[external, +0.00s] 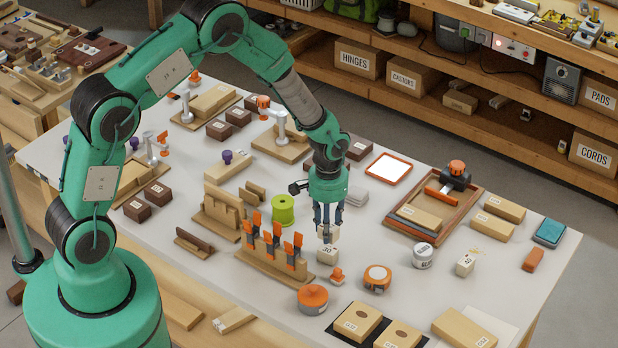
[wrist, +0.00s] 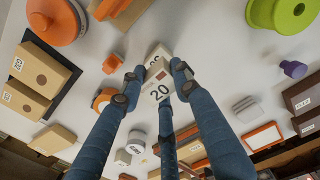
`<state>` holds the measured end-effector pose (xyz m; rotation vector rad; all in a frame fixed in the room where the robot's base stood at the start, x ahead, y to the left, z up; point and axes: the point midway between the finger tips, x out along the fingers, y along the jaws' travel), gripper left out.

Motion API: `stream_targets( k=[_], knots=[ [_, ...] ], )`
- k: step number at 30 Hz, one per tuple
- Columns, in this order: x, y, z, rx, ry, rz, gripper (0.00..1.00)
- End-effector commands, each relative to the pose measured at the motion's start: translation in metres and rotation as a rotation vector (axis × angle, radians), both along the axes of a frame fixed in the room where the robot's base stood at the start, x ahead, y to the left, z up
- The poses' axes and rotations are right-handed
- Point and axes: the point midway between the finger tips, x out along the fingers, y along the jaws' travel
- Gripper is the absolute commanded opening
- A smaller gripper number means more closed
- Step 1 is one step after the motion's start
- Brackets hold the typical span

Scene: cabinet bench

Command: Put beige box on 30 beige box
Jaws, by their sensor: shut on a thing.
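My gripper (external: 328,228) points down over the middle of the bench, its fingers closed around a small beige box (external: 330,236). In the wrist view this box (wrist: 159,88) shows the number 20 and sits between the fingertips (wrist: 152,84). The beige box marked 30 (external: 327,255) stands on the bench directly below the held box. In the wrist view the 30 box (wrist: 157,53) is partly hidden behind the held one. The two boxes look very close; I cannot tell whether they touch.
A wooden stand with orange-handled tools (external: 272,255) is just left of the 30 box. A small orange stamp-like piece (external: 337,276) and an orange tape roll (external: 377,278) are in front. A white can (external: 423,256) and another small beige box (external: 466,263) stand to the right.

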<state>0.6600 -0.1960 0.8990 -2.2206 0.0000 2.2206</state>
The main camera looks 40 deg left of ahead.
Motion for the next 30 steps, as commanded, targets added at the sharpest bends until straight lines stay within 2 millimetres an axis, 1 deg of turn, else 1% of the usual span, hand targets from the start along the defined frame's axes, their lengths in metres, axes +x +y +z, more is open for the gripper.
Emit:
stream_targets(
  k=[5, 10, 13, 28, 29, 30],
  knots=[
    [-0.001, 0.000, -0.008, 0.001, 0.002, 0.000, 0.03],
    [-0.001, 0.000, -0.027, 0.001, 0.002, 0.000, 0.03],
    [-0.001, 0.000, -0.035, 0.001, 0.002, 0.000, 0.03],
    [0.000, 0.000, -0.041, 0.000, 0.000, 0.000, 0.03],
    [0.000, 0.000, -0.041, 0.000, 0.001, 0.000, 0.37],
    [0.000, 0.000, -0.040, 0.000, 0.001, 0.000, 0.45]
  ],
)
